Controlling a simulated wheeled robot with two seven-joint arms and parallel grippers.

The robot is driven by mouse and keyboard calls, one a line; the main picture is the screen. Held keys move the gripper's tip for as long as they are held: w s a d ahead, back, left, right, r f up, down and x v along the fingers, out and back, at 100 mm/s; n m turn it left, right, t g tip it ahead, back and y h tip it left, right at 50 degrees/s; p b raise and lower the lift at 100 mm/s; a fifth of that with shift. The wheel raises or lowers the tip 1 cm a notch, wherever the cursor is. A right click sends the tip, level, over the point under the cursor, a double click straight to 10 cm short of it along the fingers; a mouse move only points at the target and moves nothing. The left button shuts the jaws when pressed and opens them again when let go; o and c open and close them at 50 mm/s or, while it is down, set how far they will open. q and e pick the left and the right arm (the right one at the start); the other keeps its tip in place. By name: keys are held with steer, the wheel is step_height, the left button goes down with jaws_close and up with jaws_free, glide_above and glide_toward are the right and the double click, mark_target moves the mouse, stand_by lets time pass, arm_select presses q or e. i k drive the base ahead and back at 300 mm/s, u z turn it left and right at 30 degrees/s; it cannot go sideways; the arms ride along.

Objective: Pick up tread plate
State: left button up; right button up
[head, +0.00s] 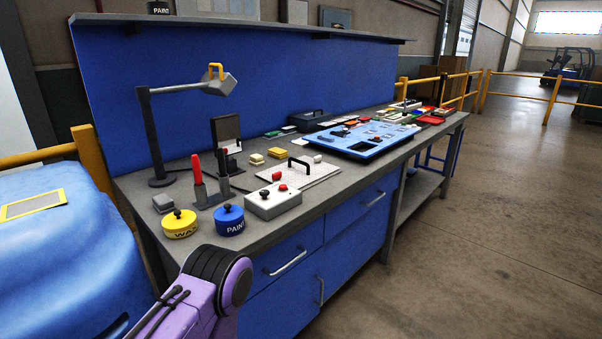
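A flat, pale, patterned plate with a black handle, which looks like the tread plate (317,174), lies on the grey workbench (318,195). It is near the middle of the bench's near half. A red knob and a white-grey control box stand close to its front left edge. Neither gripper is in view. A purple arm link of mine with a dark round joint shows at the bottom, left of centre, in front of the bench, well apart from the plate.
A control box (273,203), blue paint tin (229,221), yellow wax tin (179,224) and red-handled clamp (197,170) crowd the near end. A lamp (154,130) stands behind them. A blue tray (352,148) lies beyond the plate. Floor (480,240) at right is clear.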

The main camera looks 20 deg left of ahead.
mark_target(298, 172)
steer(key=z, duration=0.55)
steer(key=k, duration=0.65)
steer(key=z, duration=0.7)
steer(key=i, duration=2.3)
steer(key=u, duration=1.5)
steer(key=i, duration=0.85)
steer(key=u, duration=0.9)
